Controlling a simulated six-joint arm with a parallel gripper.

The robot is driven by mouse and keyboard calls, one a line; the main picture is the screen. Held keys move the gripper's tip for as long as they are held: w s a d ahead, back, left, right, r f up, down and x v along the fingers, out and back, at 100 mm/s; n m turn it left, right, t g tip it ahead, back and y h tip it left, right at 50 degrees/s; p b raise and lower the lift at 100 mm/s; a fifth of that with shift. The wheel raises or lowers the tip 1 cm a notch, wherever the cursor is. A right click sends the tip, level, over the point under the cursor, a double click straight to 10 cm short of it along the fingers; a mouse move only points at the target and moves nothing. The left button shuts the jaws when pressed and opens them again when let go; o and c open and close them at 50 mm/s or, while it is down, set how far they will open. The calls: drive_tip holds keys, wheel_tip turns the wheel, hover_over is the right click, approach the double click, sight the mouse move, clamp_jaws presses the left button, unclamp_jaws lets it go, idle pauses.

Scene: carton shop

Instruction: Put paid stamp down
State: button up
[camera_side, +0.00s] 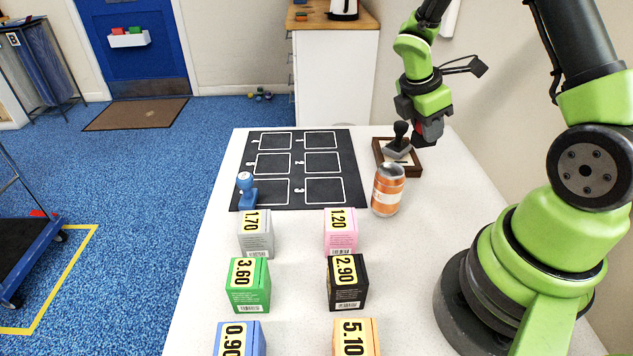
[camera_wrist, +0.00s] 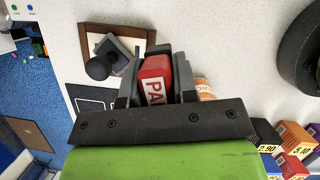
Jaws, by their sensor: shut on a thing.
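My gripper (camera_side: 430,118) is shut on the red paid stamp (camera_side: 433,128). In the wrist view the stamp (camera_wrist: 155,80) sits between the two fingers (camera_wrist: 156,82), with the letters "PA" showing on its side. Whether the stamp's bottom touches the table cannot be told. A grey stamp with a black knob (camera_side: 398,145) stands on the tray and also shows in the wrist view (camera_wrist: 100,66). A blue stamp (camera_side: 248,194) stands at the dark mat's front left corner.
An orange can (camera_side: 387,192) stands just in front of the tray. The dark mat (camera_side: 237,170) has several white-outlined cells, mostly bare. Several priced cartons, such as the green one (camera_side: 250,287) and the black one (camera_side: 347,284), stand in two columns nearer the front.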

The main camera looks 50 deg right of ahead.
drive_tip(key=w+a+n+t, duration=0.4)
drive_tip(key=w+a+n, duration=0.6)
drive_tip(key=w+a, duration=0.45)
drive_tip(key=shift+n, duration=0.3)
drive_tip(key=f, duration=0.1)
drive_tip(key=w+f, duration=0.1)
drive_tip(key=f, duration=0.2)
drive_tip(key=shift+w+a+f, duration=0.1)
drive_tip(key=shift+w+a, duration=0.05)
drive_tip(key=shift+a, duration=0.25)
drive_tip(key=shift+f, duration=2.6)
drive_tip(key=o, duration=0.9)
drive_tip(key=shift+f, duration=0.15)
